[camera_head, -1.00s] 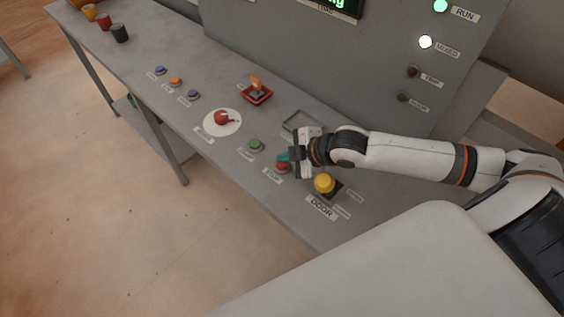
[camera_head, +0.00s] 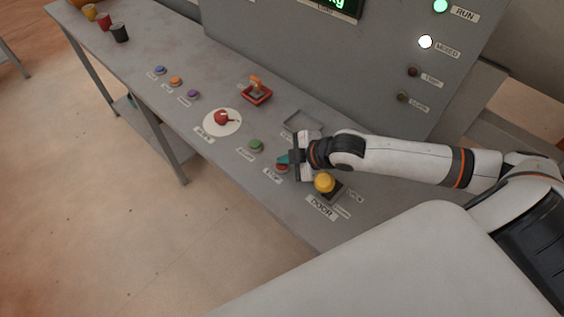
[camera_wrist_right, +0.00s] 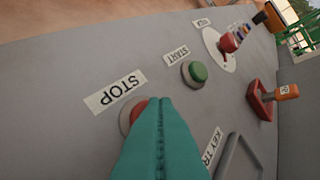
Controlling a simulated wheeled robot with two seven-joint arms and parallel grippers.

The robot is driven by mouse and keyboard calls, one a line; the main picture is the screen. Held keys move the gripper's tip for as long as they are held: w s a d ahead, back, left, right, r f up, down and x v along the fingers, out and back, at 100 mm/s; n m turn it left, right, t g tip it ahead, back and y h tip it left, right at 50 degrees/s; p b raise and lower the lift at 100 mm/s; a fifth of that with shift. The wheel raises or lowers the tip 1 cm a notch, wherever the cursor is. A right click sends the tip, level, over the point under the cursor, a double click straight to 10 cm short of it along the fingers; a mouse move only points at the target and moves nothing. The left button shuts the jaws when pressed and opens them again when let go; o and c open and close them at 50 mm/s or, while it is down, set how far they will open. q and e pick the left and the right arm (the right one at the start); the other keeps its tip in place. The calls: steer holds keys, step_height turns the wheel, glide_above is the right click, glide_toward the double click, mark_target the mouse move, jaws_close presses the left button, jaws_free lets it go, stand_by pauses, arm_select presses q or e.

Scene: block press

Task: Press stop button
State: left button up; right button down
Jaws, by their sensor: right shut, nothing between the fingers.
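The stop button is a red button (camera_wrist_right: 136,112) beside a white STOP label (camera_wrist_right: 113,92) in the right wrist view. The shut teal fingers of my right gripper (camera_wrist_right: 161,108) cover part of it. In the head view my right gripper (camera_head: 284,159) is right at the red button (camera_head: 281,169), whose top is partly hidden by the fingertips. I cannot tell for sure whether they touch it. The jaws hold nothing. My left gripper is not in view.
A green START button (camera_head: 256,145) sits to the left, beyond it a red knob (camera_head: 222,117) on a white disc. A yellow DOOR button (camera_head: 324,182) stands close on the right. An empty key tray (camera_head: 301,121) and a red-based lever (camera_head: 257,95) lie behind.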

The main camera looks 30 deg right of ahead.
mark_target(286, 167)
steer(key=shift+f, duration=0.4)
stand_by(0.3)
steer(key=shift+r, duration=0.1)
steer(key=shift+r+p, duration=0.9)
steer(key=shift+p, duration=0.15)
step_height(286, 167, up, 5)
steer(key=p, duration=0.5)
steer(key=shift+r, duration=0.1)
